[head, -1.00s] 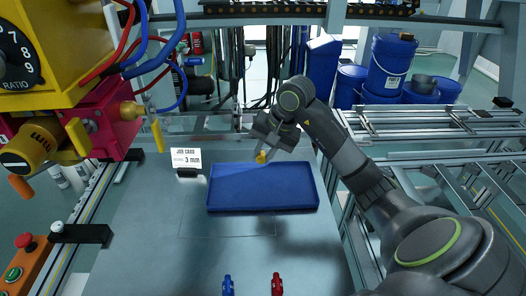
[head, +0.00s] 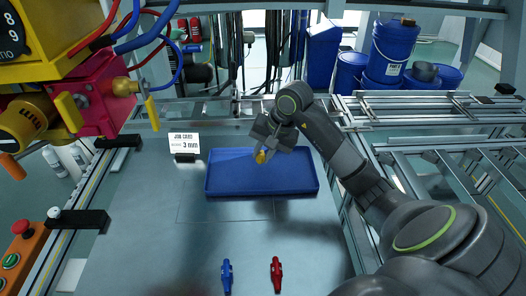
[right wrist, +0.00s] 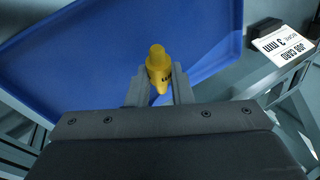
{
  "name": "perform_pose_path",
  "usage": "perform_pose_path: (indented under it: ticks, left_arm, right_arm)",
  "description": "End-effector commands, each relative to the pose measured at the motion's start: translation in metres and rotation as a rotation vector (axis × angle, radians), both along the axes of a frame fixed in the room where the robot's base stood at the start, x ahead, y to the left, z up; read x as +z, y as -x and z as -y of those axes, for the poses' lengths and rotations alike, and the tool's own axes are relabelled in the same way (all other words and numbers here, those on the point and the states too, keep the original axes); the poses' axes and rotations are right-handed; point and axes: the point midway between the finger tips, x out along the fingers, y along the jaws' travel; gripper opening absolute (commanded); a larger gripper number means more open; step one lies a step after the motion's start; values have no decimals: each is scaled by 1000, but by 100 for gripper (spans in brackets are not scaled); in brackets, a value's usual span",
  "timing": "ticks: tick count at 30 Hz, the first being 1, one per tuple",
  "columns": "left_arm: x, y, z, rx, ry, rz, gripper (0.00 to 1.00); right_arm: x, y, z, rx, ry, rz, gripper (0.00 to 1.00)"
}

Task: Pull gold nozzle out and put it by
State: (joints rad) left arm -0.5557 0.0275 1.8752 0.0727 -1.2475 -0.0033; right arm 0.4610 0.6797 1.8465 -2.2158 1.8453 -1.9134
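The gold nozzle (right wrist: 158,66) is between the two fingers of my right gripper (right wrist: 160,88), which is shut on it. In the head view the nozzle (head: 260,157) shows as a small yellow piece below the right gripper (head: 264,149), over the back middle of the blue tray (head: 262,189). It appears to be above the tray floor; the exact gap cannot be told. The tray is otherwise empty. A magenta block (head: 98,98) with a brass fitting (head: 125,87) stands at the upper left, away from the gripper. My left gripper is not in view.
A job card reading 3 mm (head: 184,143) stands left of the tray. A blue clamp-like piece (head: 227,275) and a red one (head: 276,274) are at the table front. A control box (head: 22,250) is at the left edge. The table between is clear.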

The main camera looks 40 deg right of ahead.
Motion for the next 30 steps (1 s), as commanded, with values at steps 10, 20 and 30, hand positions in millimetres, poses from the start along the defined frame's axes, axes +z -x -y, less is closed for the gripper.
perform_pose_path:
  ticks: [10, 20, 30]
  left_arm:
    - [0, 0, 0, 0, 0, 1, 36]
    - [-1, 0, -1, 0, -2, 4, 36]
    - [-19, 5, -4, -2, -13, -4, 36]
  right_arm:
    - [0, 0, 0, 0, 0, 0, 45]
    - [20, 5, 6, 0, 5, 4, 45]
    - [91, 29, 22, -2, 7, 4, 45]
